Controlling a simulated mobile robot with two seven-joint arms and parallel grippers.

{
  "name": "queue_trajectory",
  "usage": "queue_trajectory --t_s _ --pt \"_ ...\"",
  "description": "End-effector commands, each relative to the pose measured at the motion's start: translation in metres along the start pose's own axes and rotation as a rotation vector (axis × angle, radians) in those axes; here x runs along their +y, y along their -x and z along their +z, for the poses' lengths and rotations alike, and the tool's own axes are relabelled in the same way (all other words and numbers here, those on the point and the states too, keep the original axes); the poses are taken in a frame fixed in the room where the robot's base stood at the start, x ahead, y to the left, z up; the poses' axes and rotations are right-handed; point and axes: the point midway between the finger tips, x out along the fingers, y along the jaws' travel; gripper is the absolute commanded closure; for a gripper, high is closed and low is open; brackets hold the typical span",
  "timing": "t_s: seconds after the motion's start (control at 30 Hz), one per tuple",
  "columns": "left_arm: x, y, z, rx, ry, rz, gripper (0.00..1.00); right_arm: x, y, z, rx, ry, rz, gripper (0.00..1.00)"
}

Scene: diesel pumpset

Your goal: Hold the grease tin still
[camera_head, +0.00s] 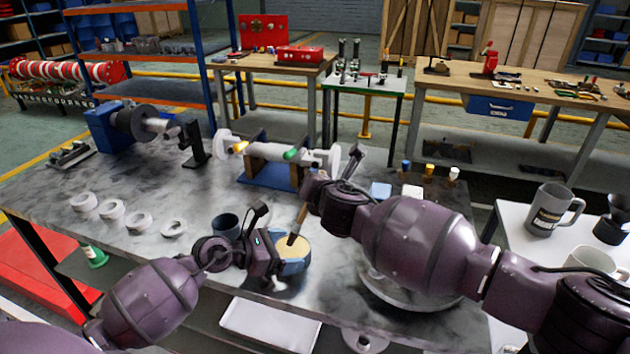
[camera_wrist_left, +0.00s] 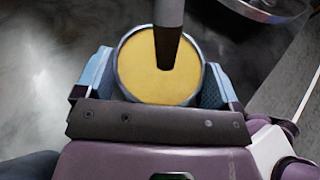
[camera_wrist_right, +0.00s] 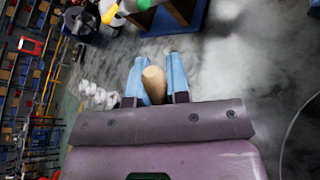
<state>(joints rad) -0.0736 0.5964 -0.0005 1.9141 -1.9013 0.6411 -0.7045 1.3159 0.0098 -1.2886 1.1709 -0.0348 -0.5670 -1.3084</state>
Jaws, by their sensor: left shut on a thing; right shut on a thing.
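The grease tin (camera_head: 297,249) is a round, open tin full of yellow grease, upright on the grey marbled bench. My left gripper (camera_head: 290,262) is shut around its sides. In the left wrist view the tin (camera_wrist_left: 135,75) sits between the two blue fingers (camera_wrist_left: 158,88). My right gripper (camera_head: 308,202) is above the tin, shut on a brush (camera_head: 299,222) with a wooden handle. The handle end (camera_wrist_right: 153,84) shows between its fingers (camera_wrist_right: 154,80). The brush's dark lower end (camera_wrist_left: 168,52) points down at the grease; its very tip seems to meet the surface.
A dark cup (camera_head: 226,225) stands close behind my left gripper. Several pale rings (camera_head: 111,210) lie on the left of the bench. A shaft on a blue-based stand (camera_head: 270,175) is behind. A round metal plate (camera_head: 410,295) lies right of the tin, partly under my right arm.

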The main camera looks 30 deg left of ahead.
Motion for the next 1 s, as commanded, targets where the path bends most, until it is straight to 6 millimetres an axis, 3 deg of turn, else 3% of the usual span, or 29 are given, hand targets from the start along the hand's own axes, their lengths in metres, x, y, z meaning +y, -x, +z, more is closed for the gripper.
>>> queue_trajectory --t_s 1.0 --pt "0.0002 0.0001 0.0000 0.000 0.000 0.000 0.46 -0.0045 -0.0028 -0.0081 0.000 0.000 0.001 1.00"
